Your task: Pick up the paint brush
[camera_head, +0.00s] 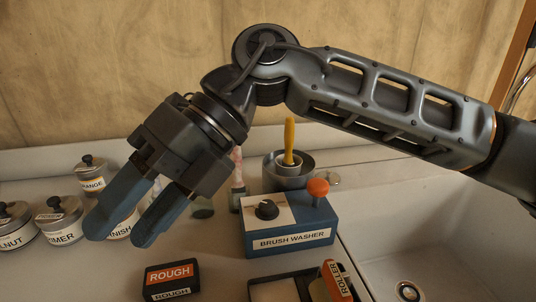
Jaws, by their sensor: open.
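A yellow handle (289,138), which looks like the paint brush's, stands upright in a grey metal cup (287,180) at the middle of the counter. Its lower end is hidden inside the cup. The cup is just behind a blue and white box labelled BRUSH WASHER (290,228), which has a black knob and an orange knob. My gripper (124,233) is open and empty, to the left of the handle. Its two blue fingers point down and to the left, in front of the tins in the picture.
Several lidded tins (57,220) stand at the left. A black and red ROUGH block (171,278) lies in front. A dark tray (275,289) with a ROLLER item (338,281) is at the front centre. A white sink (450,235) takes up the right. A pinkish bottle-like thing (238,182) stands left of the cup.

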